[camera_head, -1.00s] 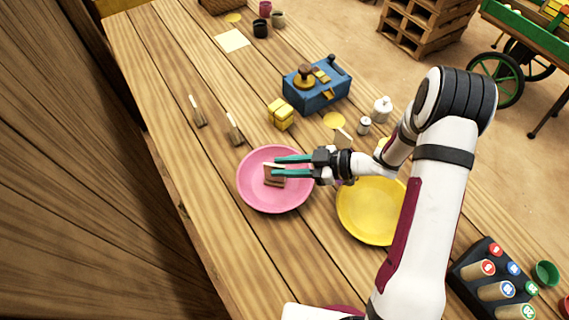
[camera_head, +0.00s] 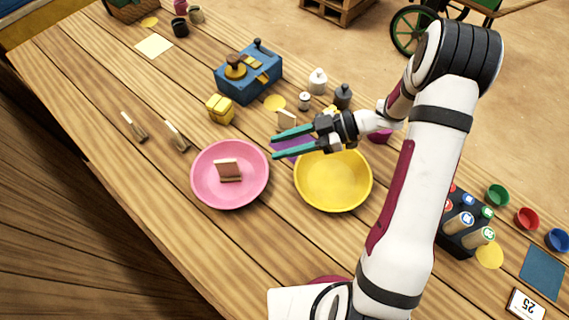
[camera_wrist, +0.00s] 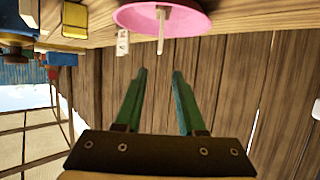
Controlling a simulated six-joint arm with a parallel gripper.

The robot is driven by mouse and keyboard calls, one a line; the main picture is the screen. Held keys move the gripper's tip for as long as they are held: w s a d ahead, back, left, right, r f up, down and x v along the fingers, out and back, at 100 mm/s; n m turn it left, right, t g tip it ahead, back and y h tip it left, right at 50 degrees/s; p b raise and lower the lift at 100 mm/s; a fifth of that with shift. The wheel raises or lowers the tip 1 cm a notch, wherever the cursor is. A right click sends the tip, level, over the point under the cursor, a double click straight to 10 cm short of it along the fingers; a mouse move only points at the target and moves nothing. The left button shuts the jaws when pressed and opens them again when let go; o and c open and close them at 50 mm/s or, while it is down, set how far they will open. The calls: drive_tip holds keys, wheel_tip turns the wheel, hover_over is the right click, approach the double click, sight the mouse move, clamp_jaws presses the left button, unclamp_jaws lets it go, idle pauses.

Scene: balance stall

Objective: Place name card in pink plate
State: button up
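The pink plate (camera_head: 205,189) lies on the wooden table, left of the yellow plate. A name card (camera_head: 228,169) with a brown wooden base stands inside the pink plate. The plate's rim (camera_wrist: 190,24) and a pale card edge on it also show at the top of the wrist view. My gripper (camera_head: 273,147) is open and empty, with its two green fingers apart. It hangs to the right of the pink plate, above the yellow plate's far left side, clear of the card. Two more cards, a left one (camera_head: 133,127) and a right one (camera_head: 176,136), stand on the table left of the plate.
The yellow plate (camera_head: 334,195) lies under my arm. Another card (camera_head: 287,119) stands behind my gripper. A blue box (camera_head: 262,82), a yellow block (camera_head: 220,109) and small pots (camera_head: 317,80) stand farther back. A dark rack (camera_head: 463,232) is at right. The table's front left is bare.

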drive_tip(key=w+d+r+m+t+h, duration=0.2)
drive_tip(key=w+r+m+t+h, duration=0.15)
drive_tip(key=w, duration=0.25)
drive_tip(key=w+d+r+m+t+h, duration=0.2)
drive_tip(key=w+m+t+h, duration=0.1)
drive_tip(key=w+t, duration=0.25)
drive_tip(key=s+d+r+m+h, duration=0.3)
drive_tip(key=d+r+m+h, duration=0.3)
drive_tip(key=d+m+h, duration=0.3)
drive_tip(key=s+m+g, duration=0.5)
drive_tip(key=s+m, duration=0.1)
drive_tip(key=s, duration=1.1)
drive_tip(key=s+a+m+g+y, duration=0.2)
drive_tip(key=s+a+g+y, duration=0.1)
drive_tip(key=s+a, duration=0.6)
drive_tip(key=s+g, duration=0.1)
drive_tip(key=s, duration=0.3)
drive_tip(key=shift+s+a+f+y, duration=0.15)
drive_tip(key=shift+a+f+y, duration=0.15)
drive_tip(key=shift+f+y, duration=0.1)
